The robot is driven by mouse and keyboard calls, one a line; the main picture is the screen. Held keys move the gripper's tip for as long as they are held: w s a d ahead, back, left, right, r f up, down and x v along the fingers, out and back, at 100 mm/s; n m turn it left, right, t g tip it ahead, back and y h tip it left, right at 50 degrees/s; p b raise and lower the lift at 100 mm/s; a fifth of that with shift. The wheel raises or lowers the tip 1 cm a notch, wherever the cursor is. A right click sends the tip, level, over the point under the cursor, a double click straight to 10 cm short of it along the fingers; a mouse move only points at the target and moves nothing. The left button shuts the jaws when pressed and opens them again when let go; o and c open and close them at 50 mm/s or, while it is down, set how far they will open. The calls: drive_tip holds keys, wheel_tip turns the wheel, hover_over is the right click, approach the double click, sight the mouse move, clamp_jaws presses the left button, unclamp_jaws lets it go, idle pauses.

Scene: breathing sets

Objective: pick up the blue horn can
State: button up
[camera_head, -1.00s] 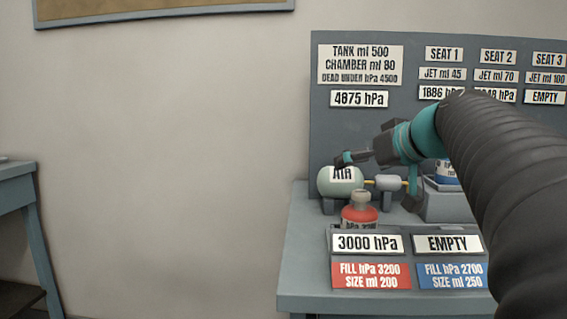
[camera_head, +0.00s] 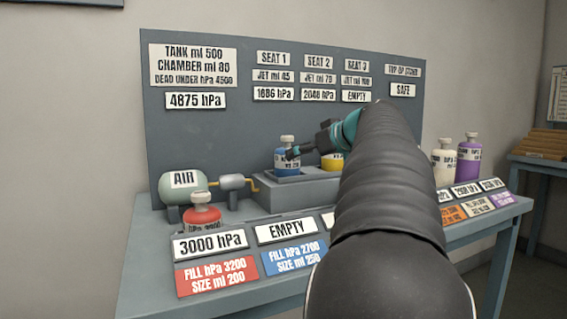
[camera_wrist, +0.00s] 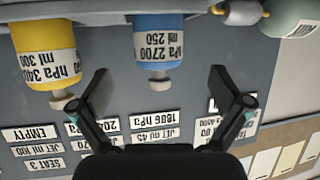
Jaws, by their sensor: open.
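The blue can (camera_head: 287,160) stands upright on the grey seat block, below the SEAT 1 sign; its label reads 2700 hPa, ml 250 in the wrist view (camera_wrist: 158,22). My gripper (camera_head: 300,152) is at the blue can's right side in the head view. In the wrist view, which is upside down, my gripper (camera_wrist: 165,92) is open and empty, with its fingers spread wide. The blue can's neck shows toward the gap between them, apart from both fingers. My arm hides part of the block.
A yellow can (camera_head: 332,162) stands right of the blue can, close to my gripper. A red can (camera_head: 202,212), the AIR tank (camera_head: 183,188) and a small grey cylinder (camera_head: 232,183) are at left. A cream can (camera_head: 443,165) and a purple can (camera_head: 468,160) stand at right.

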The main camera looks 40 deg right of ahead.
drive_tip(key=p+x, duration=0.1)
drive_tip(key=x, duration=0.8)
drive_tip(key=shift+w+d+r, duration=0.1)
drive_tip(key=shift+w+d, duration=0.1)
drive_tip(key=c, duration=1.4)
